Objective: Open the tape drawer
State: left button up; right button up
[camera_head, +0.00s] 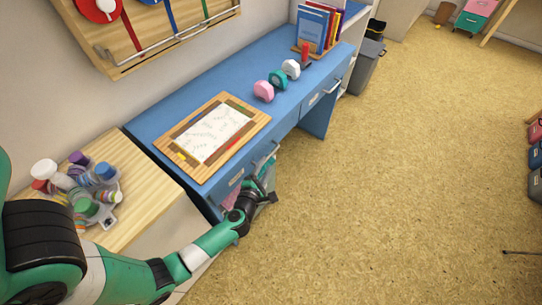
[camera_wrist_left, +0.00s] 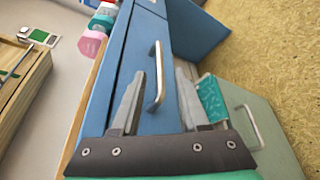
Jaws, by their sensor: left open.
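The blue desk (camera_head: 172,130) has a front drawer with a pale label (camera_head: 236,178) and a metal bar handle (camera_head: 266,158). I cannot read the label, so I cannot tell if this is the tape drawer. My left gripper (camera_head: 262,187) is at the desk front, just below that handle. In the left wrist view my left gripper (camera_wrist_left: 160,76) is open, with a metal handle (camera_wrist_left: 157,80) on the blue drawer front (camera_wrist_left: 130,55) showing between its fingers. Whether the fingers reach around the handle is unclear. My right gripper is not in view.
In the left wrist view a pale green front with a handle (camera_wrist_left: 250,126) and a teal patterned item (camera_wrist_left: 211,98) are close beside the right finger. A wooden board with paper (camera_head: 212,134) lies on the desk. Open floor (camera_head: 390,180) lies to the right.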

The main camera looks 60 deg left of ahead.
aim_at(271, 153)
pick_arm(q)
jog(key=b+x, duration=0.2)
jog(key=x, duration=0.5)
jog(key=shift+r, duration=0.15)
jog(key=shift+w, duration=0.1)
jog(key=shift+c, duration=0.2)
grip_shut()
dwell(0.8)
